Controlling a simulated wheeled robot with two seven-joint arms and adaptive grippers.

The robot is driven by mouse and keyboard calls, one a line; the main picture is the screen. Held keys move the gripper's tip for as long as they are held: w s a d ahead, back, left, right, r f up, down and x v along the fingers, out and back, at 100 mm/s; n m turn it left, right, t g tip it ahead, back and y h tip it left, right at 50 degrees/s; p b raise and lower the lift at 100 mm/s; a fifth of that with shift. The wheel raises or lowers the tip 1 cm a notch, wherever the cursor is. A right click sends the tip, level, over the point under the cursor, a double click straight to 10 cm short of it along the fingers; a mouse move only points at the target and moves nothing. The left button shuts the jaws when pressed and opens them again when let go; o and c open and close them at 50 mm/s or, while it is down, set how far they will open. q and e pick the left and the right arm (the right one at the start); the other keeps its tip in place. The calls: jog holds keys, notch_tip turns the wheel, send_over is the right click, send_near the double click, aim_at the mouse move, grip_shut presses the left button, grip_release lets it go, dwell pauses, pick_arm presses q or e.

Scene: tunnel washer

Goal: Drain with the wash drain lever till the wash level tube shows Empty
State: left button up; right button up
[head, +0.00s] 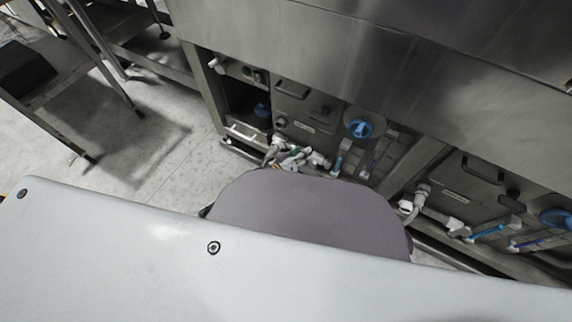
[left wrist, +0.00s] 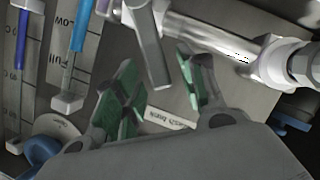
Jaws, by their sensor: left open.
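My left gripper (head: 291,157) is low at the left panel of the washer, beside the drain pipe. In the left wrist view the gripper (left wrist: 157,60) is open, its green-padded fingers apart. A grey lever (left wrist: 152,65) on the white drain pipe (left wrist: 225,40) reaches into the space between the fingers; contact cannot be told. The light-blue level tube (left wrist: 81,25) has "Low" and "Full" marks, upside down in this view; its blue column ends near "Full". It also shows in the head view (head: 341,158). A tank label (left wrist: 168,118) lies behind the fingers. My right gripper is out of view.
A darker blue tube (left wrist: 20,40) stands beside the light one. A blue knob (head: 359,128) is above the tubes. A similar panel on the right has its own drain valve (head: 421,196) and tubes (head: 486,231). Floor (head: 125,165) is clear at left, near a metal table (head: 60,85).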

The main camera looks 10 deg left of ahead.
pick_arm(q)
jog(key=v, duration=1)
jog(key=shift+s+a, duration=0.2)
jog(key=shift+s, duration=0.1)
jog(key=shift+r, duration=0.1)
